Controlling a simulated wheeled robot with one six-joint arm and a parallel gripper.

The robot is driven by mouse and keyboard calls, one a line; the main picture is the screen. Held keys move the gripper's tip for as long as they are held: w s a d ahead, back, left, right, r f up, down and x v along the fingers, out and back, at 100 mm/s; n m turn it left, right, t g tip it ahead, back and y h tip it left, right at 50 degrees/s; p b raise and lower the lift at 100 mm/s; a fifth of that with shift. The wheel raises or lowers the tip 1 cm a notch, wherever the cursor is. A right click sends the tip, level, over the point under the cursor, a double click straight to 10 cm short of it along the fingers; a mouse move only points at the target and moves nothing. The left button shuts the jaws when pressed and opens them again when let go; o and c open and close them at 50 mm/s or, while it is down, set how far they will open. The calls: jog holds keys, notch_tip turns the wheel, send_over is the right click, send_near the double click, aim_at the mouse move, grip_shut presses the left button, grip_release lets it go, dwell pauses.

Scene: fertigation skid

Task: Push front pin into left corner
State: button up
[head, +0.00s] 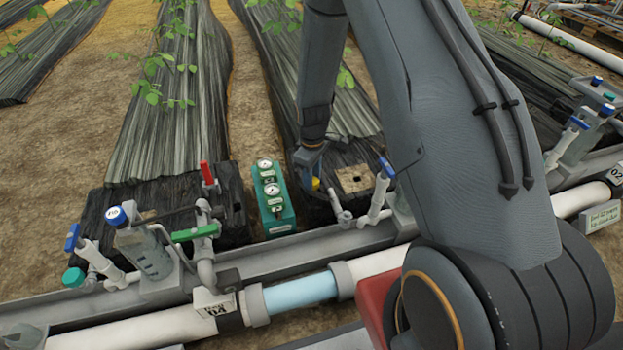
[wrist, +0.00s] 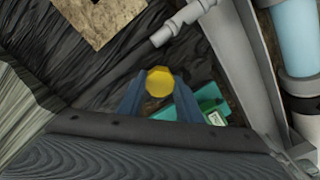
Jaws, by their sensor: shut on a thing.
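My gripper (head: 313,171) points down beside the black bed cover at the centre of the head view. In the wrist view my gripper (wrist: 158,92) has its two blue-grey fingers closed around a yellow round-headed piece (wrist: 159,82), which looks like the pin. A bit of the yellow pin also shows at the fingertips in the head view (head: 316,184). The lower part of the pin is hidden. A tan square plate (head: 354,178) with a dark hole lies on the black cover to the right of the gripper. It also shows at the upper left of the wrist view (wrist: 92,22).
A green box with gauges (head: 273,198) stands just left of my gripper. A red-handled valve (head: 207,173) and a green-handled valve (head: 196,233) are farther left. A blue-topped fitting (head: 380,190) stands to the right. A grey channel and white pipe (head: 140,328) run along the front.

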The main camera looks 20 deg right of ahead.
jog(key=shift+f, duration=0.15)
dwell(0.5)
jog(key=shift+f, duration=0.4)
jog(key=o, duration=1.1)
jog(key=shift+r+p, duration=3.3)
jog(key=shift+r, duration=0.75)
